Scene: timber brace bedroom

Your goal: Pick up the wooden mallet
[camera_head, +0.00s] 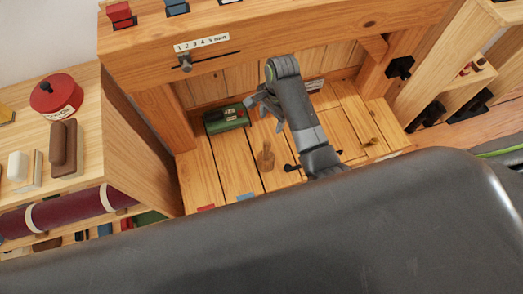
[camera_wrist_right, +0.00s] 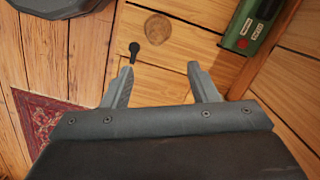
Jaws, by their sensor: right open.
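A small upright wooden piece (camera_head: 266,158), which looks like the mallet, stands on the plank floor of the timber recess in the head view. A round brown wooden shape (camera_wrist_right: 158,26) in the wrist view lies beyond the fingertips; I cannot tell whether it is the mallet or a knot in the plank. My right gripper (camera_head: 252,104) is above and slightly left of the wooden piece in the head view, apart from it. In the wrist view my right gripper (camera_wrist_right: 161,75) is open, with nothing between its fingers. My left gripper is not in view.
A green box (camera_head: 226,119) lies at the recess's back left and also shows in the wrist view (camera_wrist_right: 246,30). A black knobbed piece (camera_wrist_right: 134,50) is near the left fingertip. Timber posts flank the recess.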

